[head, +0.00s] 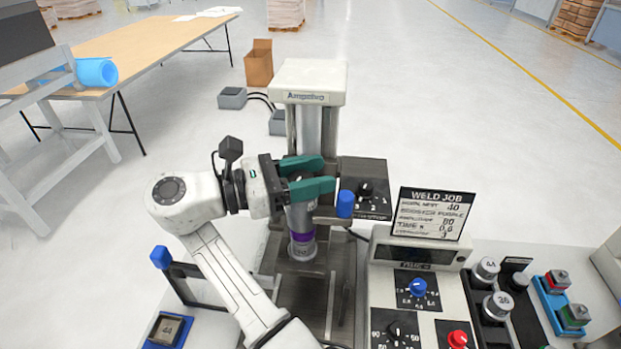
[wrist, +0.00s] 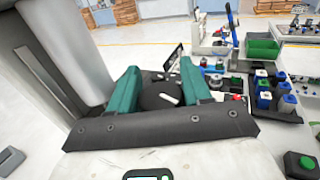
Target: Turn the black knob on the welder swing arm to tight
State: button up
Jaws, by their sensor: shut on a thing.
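The welder (head: 308,80) stands upright at the middle of the head view, with a grey cylindrical body ending in a purple band (head: 302,237). My gripper (head: 328,175) reaches in from the left at the cylinder's upper part, its two teal fingers pointing right. It is shut on the black knob (wrist: 157,92), which shows as a dark form with pale marks between the fingers in the wrist view. In the head view the fingers mostly hide the knob, so its setting cannot be read. My gripper also shows in the wrist view (wrist: 158,84).
A blue-ended handle (head: 345,204) is just below the fingertips. A black box with a numbered dial (head: 366,189) is right of them. A WELD JOB card (head: 430,213) stands above the control panel (head: 416,257). Weights and coloured parts lie at the right.

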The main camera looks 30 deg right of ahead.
jog(key=shift+s+a+f+m+g+y+b, duration=0.1)
jog(key=shift+m+g+y+b, duration=0.15)
jog(key=shift+m+g+b, duration=0.7)
jog(key=shift+d+f+m+g+y+b, duration=0.25)
jog(key=shift+g+b, duration=0.4)
jog(key=shift+b, duration=0.8)
jog(key=shift+s+a+m+g+y+b, duration=0.1)
jog(key=shift+a+m+g+y+b, duration=0.25)
jog(key=shift+g+b, duration=0.65)
jog(key=m+g+y+b, duration=0.1)
jog(key=b, duration=0.2)
jog(key=shift+d+r+b, duration=0.1)
jog(key=shift+b, duration=0.25)
jog(key=shift+s+r+m+g+y+b, duration=0.15)
jog(key=shift+r+m+g+y+b, duration=0.15)
jog(key=shift+m+g+b, duration=0.55)
jog(key=shift+n+t, duration=0.25)
jog(key=shift+n, duration=0.05)
jog(key=o, duration=1)
jog(key=shift+c, duration=0.2)
